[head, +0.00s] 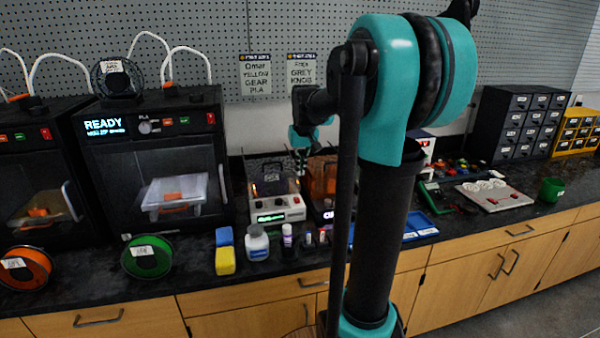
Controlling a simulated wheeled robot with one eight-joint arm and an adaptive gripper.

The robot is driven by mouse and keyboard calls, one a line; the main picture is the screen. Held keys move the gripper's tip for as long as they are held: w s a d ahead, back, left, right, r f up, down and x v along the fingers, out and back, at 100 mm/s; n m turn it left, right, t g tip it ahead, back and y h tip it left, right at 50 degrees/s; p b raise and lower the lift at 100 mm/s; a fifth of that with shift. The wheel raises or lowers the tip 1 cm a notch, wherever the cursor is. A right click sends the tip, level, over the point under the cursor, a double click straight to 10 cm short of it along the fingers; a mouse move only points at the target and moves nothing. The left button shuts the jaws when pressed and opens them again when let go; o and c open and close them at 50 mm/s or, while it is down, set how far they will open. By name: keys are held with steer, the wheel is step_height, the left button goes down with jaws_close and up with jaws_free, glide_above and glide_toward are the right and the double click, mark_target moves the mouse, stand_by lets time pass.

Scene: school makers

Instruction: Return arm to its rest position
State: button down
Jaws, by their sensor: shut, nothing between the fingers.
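My arm rises in front of the counter on the right of centre in the head view, its large teal joint high up. Its far part reaches back over the counter to a small teal wrist. My gripper (301,166) hangs below that wrist, small and dark against the machines behind it. It is shut and holds nothing. It appears in front of or above a white-fronted device (277,209) with a clear cover. My arm's upright link hides part of the counter and things behind it.
Two black 3D printers (155,165) stand at left, one showing READY. At right are a board (495,195), green cup (551,190) and drawer cabinets (518,125).

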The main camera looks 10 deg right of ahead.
steer(key=s+a+f, duration=0.1)
steer(key=s+f, duration=0.8)
steer(key=s, duration=0.4)
steer(key=s+a+f+t, duration=0.1)
steer(key=s+a+f, duration=0.1)
steer(key=s+f, duration=0.8)
steer(key=s, duration=0.3)
steer(key=shift+a, duration=0.15)
